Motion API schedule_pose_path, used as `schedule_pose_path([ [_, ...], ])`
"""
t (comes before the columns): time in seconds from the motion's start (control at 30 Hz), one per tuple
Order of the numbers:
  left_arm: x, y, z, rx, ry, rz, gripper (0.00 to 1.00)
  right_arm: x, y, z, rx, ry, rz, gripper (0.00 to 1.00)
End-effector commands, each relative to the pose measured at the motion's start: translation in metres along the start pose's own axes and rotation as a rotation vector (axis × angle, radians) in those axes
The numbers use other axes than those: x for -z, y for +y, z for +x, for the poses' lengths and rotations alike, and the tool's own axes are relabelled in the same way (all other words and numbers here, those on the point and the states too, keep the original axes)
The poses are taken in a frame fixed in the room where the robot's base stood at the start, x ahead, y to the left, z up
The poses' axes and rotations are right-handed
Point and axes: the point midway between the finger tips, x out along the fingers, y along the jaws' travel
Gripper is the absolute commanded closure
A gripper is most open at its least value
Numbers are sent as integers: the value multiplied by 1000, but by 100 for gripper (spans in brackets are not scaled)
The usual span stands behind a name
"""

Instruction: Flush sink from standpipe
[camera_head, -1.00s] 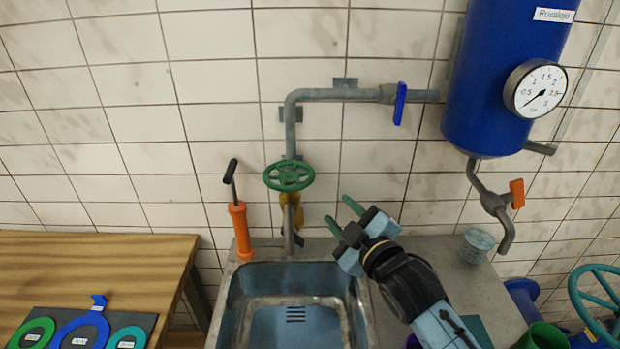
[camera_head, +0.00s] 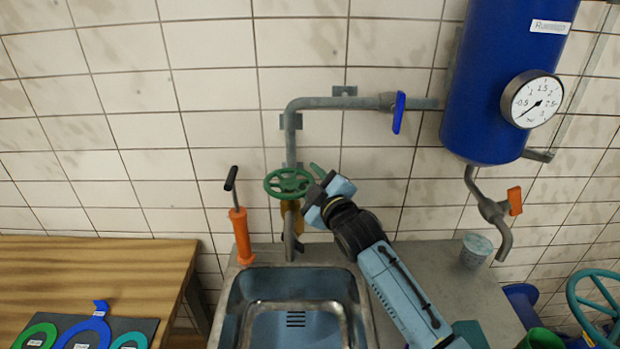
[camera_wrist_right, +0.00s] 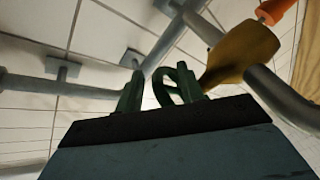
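The standpipe is a grey pipe (camera_head: 291,135) on the wall, with a green handwheel (camera_head: 288,183) above a brass-coloured valve body (camera_wrist_right: 240,55). A spout drops from it over the steel sink (camera_head: 235,300). My right gripper (camera_head: 309,182) is at the right side of the handwheel. In the right wrist view its two green fingers (camera_wrist_right: 158,92) stand apart, with a curved green part, seemingly the wheel rim, between them. I cannot tell if they touch it. A blue lever (camera_head: 399,112) hangs down on the upper pipe. My left gripper is not in view.
An orange hand pump (camera_head: 241,237) stands left of the spout. A blue tank (camera_head: 500,90) with a gauge (camera_head: 532,99) and an orange-handled drain (camera_head: 514,201) is at right. A cup (camera_head: 475,249) stands on the counter. A wooden table (camera_head: 90,270) is at left.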

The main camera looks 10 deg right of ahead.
Motion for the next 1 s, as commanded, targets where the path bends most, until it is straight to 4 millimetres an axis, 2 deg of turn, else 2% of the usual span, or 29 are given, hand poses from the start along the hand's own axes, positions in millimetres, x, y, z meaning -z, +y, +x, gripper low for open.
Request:
schedule_pose_path([
  [0.37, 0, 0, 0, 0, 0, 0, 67, 0, 0, 5, 0, 0, 1, 62],
  [0.67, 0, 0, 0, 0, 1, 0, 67, 0, 1, 5, -2, 1, 1, 100],
  [1.0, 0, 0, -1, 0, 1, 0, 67, 1, 4, 7, 16, 29, -2, 100],
])
